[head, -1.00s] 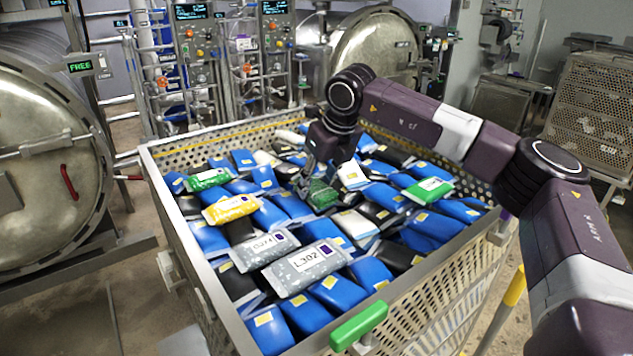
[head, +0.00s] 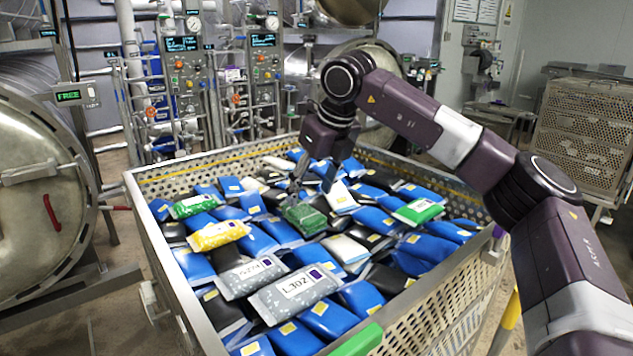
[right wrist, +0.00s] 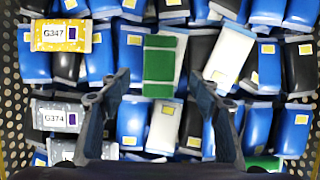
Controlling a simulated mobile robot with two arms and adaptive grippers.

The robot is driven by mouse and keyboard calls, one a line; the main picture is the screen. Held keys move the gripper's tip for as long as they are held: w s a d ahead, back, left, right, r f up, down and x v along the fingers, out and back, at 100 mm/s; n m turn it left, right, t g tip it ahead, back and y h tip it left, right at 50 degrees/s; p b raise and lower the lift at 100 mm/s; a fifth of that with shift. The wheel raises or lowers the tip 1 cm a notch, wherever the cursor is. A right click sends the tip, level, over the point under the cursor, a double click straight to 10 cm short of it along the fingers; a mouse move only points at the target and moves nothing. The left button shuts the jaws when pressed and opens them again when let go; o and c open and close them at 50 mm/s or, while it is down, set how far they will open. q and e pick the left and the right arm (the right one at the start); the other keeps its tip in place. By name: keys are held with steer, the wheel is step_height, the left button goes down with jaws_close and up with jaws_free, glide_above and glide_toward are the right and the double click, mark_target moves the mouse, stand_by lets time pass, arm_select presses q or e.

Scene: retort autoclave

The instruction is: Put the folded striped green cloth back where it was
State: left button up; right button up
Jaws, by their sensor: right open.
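The folded striped green cloth (head: 304,217) lies on top of the pouches near the middle of the big perforated basket (head: 150,215). In the right wrist view the cloth (right wrist: 159,65) shows green bands and lies partly over a white pouch. My right gripper (head: 312,181) is above the cloth, pointing down, open and empty. In the right wrist view its fingers (right wrist: 158,86) are spread wide, one to each side of the cloth's near end, with nothing between them. My left gripper is not in view.
Blue, black and white pouches fill the basket. A yellow pouch (head: 217,235), grey pouches (head: 294,290) and green-and-white pouches (head: 418,211) lie on top. A round steel vessel (head: 45,200) stands left, and control panels (head: 183,65) stand behind.

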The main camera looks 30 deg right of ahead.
steer(key=b+v, duration=0.1)
steer(key=v, duration=0.5)
steer(key=shift+f, duration=0.1)
stand_by(0.3)
